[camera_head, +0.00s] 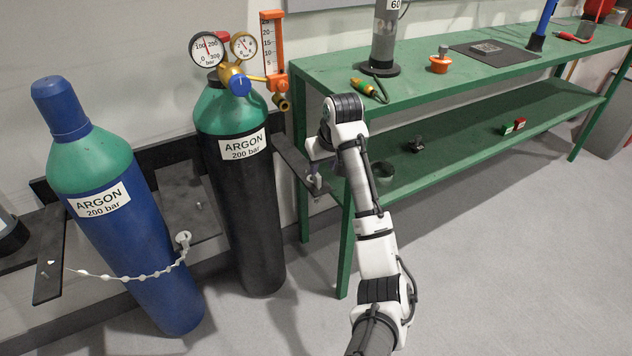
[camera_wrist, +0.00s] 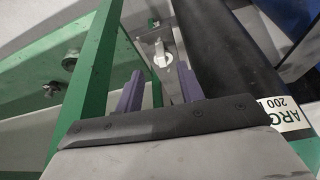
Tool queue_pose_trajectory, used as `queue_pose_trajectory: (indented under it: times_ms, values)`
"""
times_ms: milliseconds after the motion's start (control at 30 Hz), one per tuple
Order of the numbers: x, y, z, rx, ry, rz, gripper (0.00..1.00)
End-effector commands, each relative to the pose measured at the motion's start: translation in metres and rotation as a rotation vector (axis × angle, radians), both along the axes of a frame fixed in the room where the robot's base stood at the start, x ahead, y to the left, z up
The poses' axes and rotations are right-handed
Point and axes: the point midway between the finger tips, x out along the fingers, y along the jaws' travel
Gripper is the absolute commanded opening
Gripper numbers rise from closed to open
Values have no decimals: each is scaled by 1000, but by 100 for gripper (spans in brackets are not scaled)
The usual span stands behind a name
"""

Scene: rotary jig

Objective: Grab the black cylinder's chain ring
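The black cylinder (camera_head: 243,205) with a green shoulder and an "ARGON 200 bar" label stands upright left of the green bench. It also shows in the wrist view (camera_wrist: 222,60). No chain crosses its front. A pale ring (camera_wrist: 161,56) hangs at a metal plate between the cylinder and a green bench leg. In the head view, it seems to be the small pale piece (camera_head: 314,182) just below my gripper (camera_head: 316,160). My gripper's two purple fingers (camera_wrist: 159,88) are apart, with nothing between their tips. The ring lies beyond them, in the gap as seen from the wrist.
A blue cylinder (camera_head: 128,235) leans at left, with a white chain (camera_head: 125,276) across its front ending in a ring (camera_head: 183,238). A regulator with gauges (camera_head: 225,55) sits on the black cylinder. The green bench (camera_head: 440,85) and its leg (camera_head: 346,245) stand close to my arm.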

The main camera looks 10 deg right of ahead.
Motion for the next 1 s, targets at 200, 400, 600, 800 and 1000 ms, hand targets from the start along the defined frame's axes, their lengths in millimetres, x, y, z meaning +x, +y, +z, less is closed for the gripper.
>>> queue_pose_trajectory:
  times_ms: [200,400,600,800,1000]
  values:
    - [8,2,-21,0,0,0,38]
    - [18,5,-40,-1,3,0,38]
    - [29,8,-63,-1,-1,0,38]
    - [31,9,-68,-1,-1,1,38]
    - [31,9,-68,-1,-2,1,24]
